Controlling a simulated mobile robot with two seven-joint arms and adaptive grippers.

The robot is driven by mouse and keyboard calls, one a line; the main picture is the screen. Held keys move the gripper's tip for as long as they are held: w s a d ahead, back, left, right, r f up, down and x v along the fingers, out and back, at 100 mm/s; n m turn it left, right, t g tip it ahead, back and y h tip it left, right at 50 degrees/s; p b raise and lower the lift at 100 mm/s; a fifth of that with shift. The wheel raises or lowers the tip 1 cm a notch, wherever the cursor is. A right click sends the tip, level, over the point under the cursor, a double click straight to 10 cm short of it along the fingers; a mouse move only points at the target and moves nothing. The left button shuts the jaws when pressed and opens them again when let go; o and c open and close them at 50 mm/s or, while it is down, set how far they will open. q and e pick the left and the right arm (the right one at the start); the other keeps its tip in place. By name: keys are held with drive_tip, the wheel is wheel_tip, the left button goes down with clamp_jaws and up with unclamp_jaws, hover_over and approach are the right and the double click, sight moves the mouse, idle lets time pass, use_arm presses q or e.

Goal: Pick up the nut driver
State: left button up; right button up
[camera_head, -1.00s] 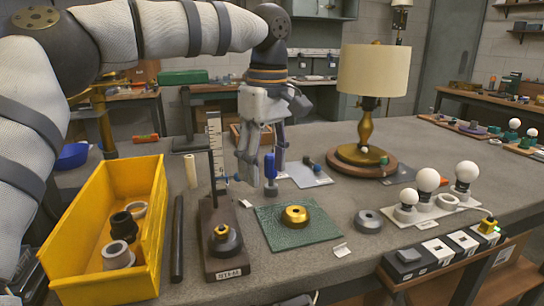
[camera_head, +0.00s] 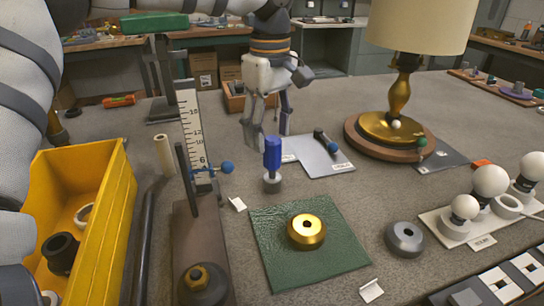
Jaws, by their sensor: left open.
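The nut driver (camera_head: 273,154) has a blue handle and stands upright in a small grey round holder (camera_head: 272,183) on the grey table, just behind the green mat. My left gripper (camera_head: 267,138) points down with its two fingers apart and nothing between them. Its fingertips appear just behind and above the blue handle, one to each side in the picture. They do not appear to touch it; the exact depth gap is hard to tell. My right gripper is not in view.
A brass round part (camera_head: 306,231) sits on the green mat (camera_head: 345,262). A post with a scale (camera_head: 190,125) and a blue-knobbed pointer (camera_head: 227,167) stands close left. A yellow bin (camera_head: 115,215) is at left. The lamp (camera_head: 405,85) stands back right, bulbs (camera_head: 489,181) at right.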

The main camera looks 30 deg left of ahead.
sight(272, 154)
use_arm(q)
drive_tip(key=f, duration=0.5)
drive_tip(key=shift+d+f, duration=0.3)
clamp_jaws()
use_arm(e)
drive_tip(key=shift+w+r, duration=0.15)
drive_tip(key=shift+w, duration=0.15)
